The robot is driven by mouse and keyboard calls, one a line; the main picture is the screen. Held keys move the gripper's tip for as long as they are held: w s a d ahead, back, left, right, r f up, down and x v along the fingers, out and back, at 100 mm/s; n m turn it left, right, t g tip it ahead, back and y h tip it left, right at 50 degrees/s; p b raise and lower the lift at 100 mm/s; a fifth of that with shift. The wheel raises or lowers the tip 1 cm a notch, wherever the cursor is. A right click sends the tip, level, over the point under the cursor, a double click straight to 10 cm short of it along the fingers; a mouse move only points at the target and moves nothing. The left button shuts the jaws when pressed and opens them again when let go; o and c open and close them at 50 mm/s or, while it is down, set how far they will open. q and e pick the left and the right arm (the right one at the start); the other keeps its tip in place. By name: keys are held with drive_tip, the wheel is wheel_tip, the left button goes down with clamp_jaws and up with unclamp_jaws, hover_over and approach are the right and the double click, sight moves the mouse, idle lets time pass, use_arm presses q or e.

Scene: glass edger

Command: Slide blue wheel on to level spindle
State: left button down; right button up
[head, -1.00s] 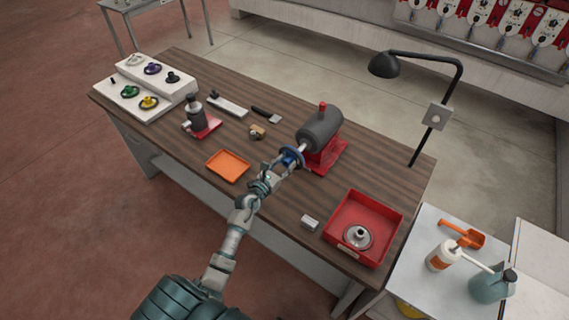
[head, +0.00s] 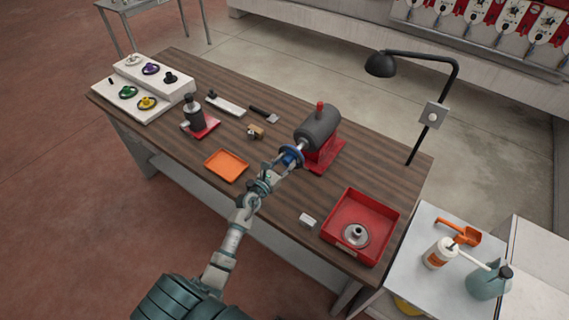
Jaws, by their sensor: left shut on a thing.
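The blue wheel (head: 289,156) is in my left gripper (head: 283,164), in the middle of the table. The gripper is shut on it. The wheel is at the near-left end of the grey motor (head: 319,126) on its red base, where the light, level spindle (head: 302,146) points toward it. The wheel and spindle overlap in the picture; I cannot tell whether the spindle is inside the wheel's hole. My gripper hides part of the wheel. A second, upright machine (head: 195,119) with a red base stands at the left. My right gripper is not in view.
A white stepped rack (head: 125,103) with several coloured wheels is at the far left. An orange tray (head: 226,166) lies left of my arm. A red tray (head: 383,205) with a metal part is at the right. A black lamp (head: 381,64) stands behind the motor.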

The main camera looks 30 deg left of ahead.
use_arm(q)
drive_tip(key=shift+w+d+r+b, duration=0.1)
drive_tip(key=shift+w+d+b, duration=0.1)
drive_tip(key=shift+w, duration=1.55)
drive_tip(key=shift+w+d+b, duration=0.1)
drive_tip(key=shift+w+b, duration=0.1)
drive_tip(key=shift+w, duration=1.5)
drive_tip(key=c, duration=0.5)
unclamp_jaws()
drive_tip(key=shift+s, duration=0.1)
drive_tip(key=shift+s, duration=0.3)
drive_tip(key=s, duration=0.7)
drive_tip(key=s+a, duration=0.1)
drive_tip(key=s, duration=0.3)
drive_tip(key=shift+s, duration=0.1)
